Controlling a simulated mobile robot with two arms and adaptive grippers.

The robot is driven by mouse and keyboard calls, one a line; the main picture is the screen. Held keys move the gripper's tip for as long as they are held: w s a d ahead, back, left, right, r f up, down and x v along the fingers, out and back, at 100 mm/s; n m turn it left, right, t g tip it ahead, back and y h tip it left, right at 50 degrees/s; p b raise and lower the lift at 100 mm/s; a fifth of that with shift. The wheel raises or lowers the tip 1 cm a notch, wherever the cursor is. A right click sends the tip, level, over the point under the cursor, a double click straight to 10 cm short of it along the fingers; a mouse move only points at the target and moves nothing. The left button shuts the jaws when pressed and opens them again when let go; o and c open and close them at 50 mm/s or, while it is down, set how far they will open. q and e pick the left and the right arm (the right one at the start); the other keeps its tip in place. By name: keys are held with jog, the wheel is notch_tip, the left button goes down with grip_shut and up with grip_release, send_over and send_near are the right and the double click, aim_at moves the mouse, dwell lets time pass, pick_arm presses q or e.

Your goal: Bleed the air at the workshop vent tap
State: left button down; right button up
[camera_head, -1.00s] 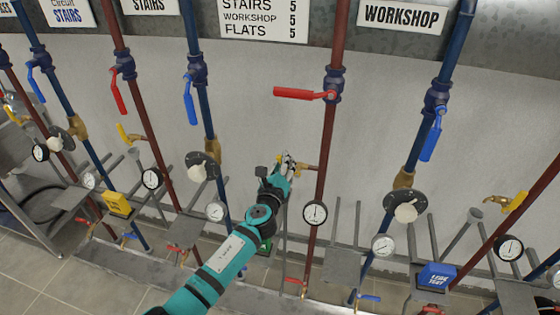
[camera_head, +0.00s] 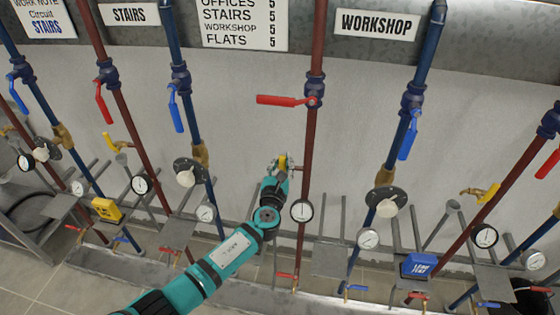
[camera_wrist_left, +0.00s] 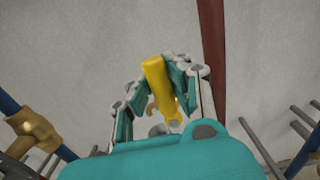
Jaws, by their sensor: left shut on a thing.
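The vent tap has a yellow lever (camera_head: 283,161) and sits on the red-brown pipe (camera_head: 310,140) just left of the WORKSHOP sign (camera_head: 376,24). My left gripper (camera_head: 281,164) reaches up to it from below and is shut on the yellow lever. In the left wrist view the yellow lever (camera_wrist_left: 156,78) stands upright between the two fingers of my left gripper (camera_wrist_left: 160,85), with the tap's lower part partly hidden behind the wrist. Most of the tap's brass body is hidden by the gripper in the head view. My right gripper is not in view.
A red-handled valve (camera_head: 287,101) is on the same pipe above the tap, and a round gauge (camera_head: 302,211) is below it. A blue pipe with a blue lever (camera_head: 408,141) stands to the right. Grey brackets and a yellow box (camera_head: 106,209) are lower down.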

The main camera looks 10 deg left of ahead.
pick_arm(q)
jog(key=shift+f, duration=0.2)
dwell(0.3)
jog(key=c, duration=1.2)
grip_release()
jog(key=shift+r, duration=0.15)
jog(key=s, duration=1.2)
jog(key=shift+d, duration=0.25)
